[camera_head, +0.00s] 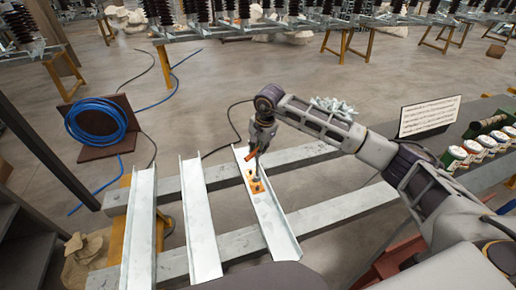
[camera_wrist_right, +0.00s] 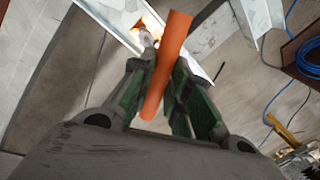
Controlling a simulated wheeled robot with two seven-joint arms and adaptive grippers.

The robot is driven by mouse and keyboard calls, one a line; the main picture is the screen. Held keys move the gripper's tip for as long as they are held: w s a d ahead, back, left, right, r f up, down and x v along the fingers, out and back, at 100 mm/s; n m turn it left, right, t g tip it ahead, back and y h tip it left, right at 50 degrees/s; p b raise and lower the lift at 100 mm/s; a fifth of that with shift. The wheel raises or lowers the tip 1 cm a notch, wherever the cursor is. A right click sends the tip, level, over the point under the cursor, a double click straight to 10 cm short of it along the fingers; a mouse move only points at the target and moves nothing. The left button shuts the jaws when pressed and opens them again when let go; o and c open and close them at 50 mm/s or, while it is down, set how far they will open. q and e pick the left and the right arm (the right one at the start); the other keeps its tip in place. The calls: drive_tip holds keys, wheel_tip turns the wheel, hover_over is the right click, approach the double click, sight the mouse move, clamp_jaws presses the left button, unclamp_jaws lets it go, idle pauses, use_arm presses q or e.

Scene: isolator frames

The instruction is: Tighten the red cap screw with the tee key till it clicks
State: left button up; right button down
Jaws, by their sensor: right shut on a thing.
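My right gripper (camera_head: 259,147) points down over the rightmost metal channel (camera_head: 273,213). It is shut on the orange handle of the tee key (camera_head: 252,158). In the right wrist view the orange handle (camera_wrist_right: 167,65) lies slantwise between the green fingers (camera_wrist_right: 160,80). Below the handle, a thin grey shaft (camera_head: 257,168) reaches down toward an orange fitting (camera_head: 257,187) on the channel. The fitting also shows in the right wrist view (camera_wrist_right: 152,22), partly hidden by the handle. I cannot make out the red cap screw or whether the key sits on it. My left gripper is not in view.
Two more channels (camera_head: 205,225) lie to the left across grey beams (camera_head: 305,212). A coil of blue hose (camera_head: 95,121) stands at the left. At the right are a white sign (camera_head: 429,116) and several jars (camera_head: 474,148). The floor behind the channels is mostly clear.

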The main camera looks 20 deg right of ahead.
drive_tip(key=shift+f, duration=0.1)
drive_tip(key=shift+f+b, duration=0.45)
drive_tip(key=shift+f, duration=1.05)
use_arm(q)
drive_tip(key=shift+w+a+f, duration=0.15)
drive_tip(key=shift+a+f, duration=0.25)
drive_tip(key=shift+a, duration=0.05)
use_arm(e)
drive_tip(key=shift+f, duration=0.3)
use_arm(q)
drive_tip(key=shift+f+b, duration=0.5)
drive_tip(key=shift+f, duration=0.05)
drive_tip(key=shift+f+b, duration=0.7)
drive_tip(key=shift+b, duration=0.05)
use_arm(e)
drive_tip(key=shift+f, duration=0.85)
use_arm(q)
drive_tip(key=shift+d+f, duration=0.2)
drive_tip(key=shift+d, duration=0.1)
use_arm(e)
drive_tip(key=shift+f, duration=0.25)
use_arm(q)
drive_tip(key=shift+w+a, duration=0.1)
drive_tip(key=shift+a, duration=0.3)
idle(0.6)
